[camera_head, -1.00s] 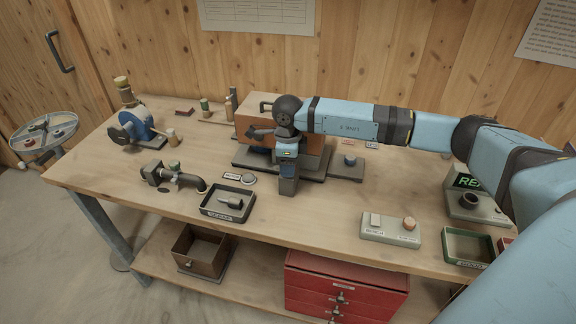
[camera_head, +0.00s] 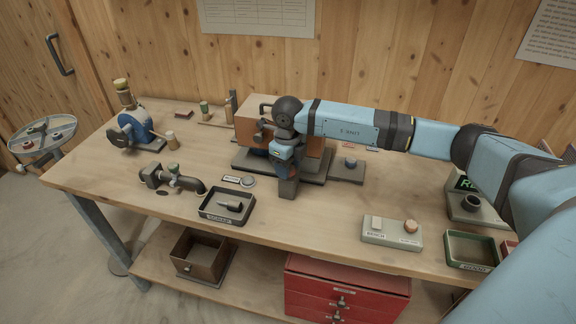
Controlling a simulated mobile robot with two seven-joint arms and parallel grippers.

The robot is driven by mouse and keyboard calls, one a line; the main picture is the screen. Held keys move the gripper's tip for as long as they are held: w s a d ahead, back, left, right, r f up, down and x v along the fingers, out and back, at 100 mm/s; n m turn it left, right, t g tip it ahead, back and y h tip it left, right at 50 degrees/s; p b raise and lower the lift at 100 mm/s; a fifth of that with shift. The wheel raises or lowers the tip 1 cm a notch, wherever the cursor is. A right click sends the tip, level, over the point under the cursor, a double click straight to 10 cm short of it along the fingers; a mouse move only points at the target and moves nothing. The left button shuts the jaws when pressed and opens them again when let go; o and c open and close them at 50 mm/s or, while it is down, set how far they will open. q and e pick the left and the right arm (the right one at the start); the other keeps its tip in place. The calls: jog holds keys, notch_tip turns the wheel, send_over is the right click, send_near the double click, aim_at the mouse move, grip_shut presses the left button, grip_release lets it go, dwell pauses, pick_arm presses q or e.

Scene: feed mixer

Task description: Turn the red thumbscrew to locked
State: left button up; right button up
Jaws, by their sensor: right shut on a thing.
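My right gripper (camera_head: 288,188) points down at the front of the brown box-shaped machine (camera_head: 247,128) on the bench. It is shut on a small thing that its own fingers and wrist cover. The red thumbscrew does not show anywhere in the view, so I cannot read its position. The machine stands on a dark base plate (camera_head: 245,162), and my wrist hides part of its front. My left gripper is not in view.
A black tray (camera_head: 204,213) with a dark tool stands left of the gripper. A dark pipe fitting (camera_head: 170,180) and a blue device (camera_head: 135,130) stand further left. A grey console (camera_head: 372,235) is at the front right. The wooden bench (camera_head: 320,220) is clear between them.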

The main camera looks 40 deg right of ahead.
jog(key=o, duration=0.9)
jog(key=shift+r, duration=0.1)
notch_tip(320, 180, up, 14)
jog(key=shift+f+b, duration=0.15)
jog(key=shift+b, duration=0.45)
